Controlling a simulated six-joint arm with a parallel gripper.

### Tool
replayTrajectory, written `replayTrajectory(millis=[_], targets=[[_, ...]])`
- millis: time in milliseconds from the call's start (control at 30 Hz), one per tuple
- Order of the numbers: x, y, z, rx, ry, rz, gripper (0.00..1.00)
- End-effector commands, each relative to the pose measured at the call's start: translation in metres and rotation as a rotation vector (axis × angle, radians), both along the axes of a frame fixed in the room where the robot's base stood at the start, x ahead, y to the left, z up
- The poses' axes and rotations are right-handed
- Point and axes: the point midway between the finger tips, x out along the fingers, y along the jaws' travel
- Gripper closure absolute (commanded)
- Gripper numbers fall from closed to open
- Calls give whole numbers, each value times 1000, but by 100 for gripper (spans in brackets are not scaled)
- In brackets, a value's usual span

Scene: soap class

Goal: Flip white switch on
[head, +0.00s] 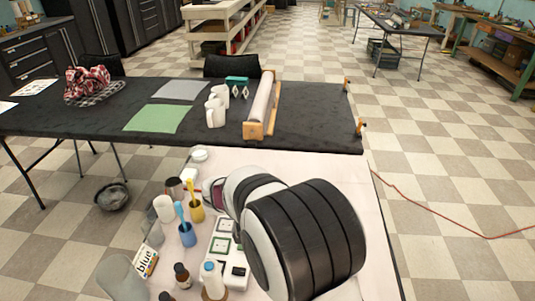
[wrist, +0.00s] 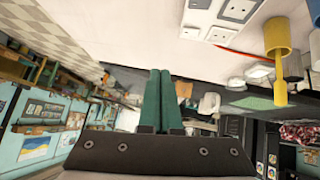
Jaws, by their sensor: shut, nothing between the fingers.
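A white switch panel (head: 229,244) with green-edged square plates lies on the light table, just left of my arm in the head view. A white unit (head: 239,271) with small dark details sits in front of it. White plates (wrist: 231,12) also show at the top of the wrist view; which one is the white switch, and whether it is on, I cannot tell. My gripper (wrist: 160,71) has two green fingers pressed together, with nothing between them. The fingers are apart from the white plates, which are up and to the right in the wrist view. My arm hides the gripper in the head view.
The light table's right strip (head: 372,230) is clear.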

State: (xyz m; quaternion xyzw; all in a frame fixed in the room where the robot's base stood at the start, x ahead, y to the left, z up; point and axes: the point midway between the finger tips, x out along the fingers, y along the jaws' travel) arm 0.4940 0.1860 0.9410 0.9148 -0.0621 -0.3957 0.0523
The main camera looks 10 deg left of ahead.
Motion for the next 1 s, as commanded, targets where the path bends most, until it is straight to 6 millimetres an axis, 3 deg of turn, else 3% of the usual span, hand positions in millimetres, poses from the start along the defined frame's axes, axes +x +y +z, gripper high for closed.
replayTrajectory(millis=[100, 200, 567, 1000], targets=[[7, 31, -14, 16, -21, 65, 100], [9, 39, -18, 23, -26, 80, 100], [14, 38, -23, 22, -27, 78, 100], [78, 29, -87, 22, -25, 75, 100]])
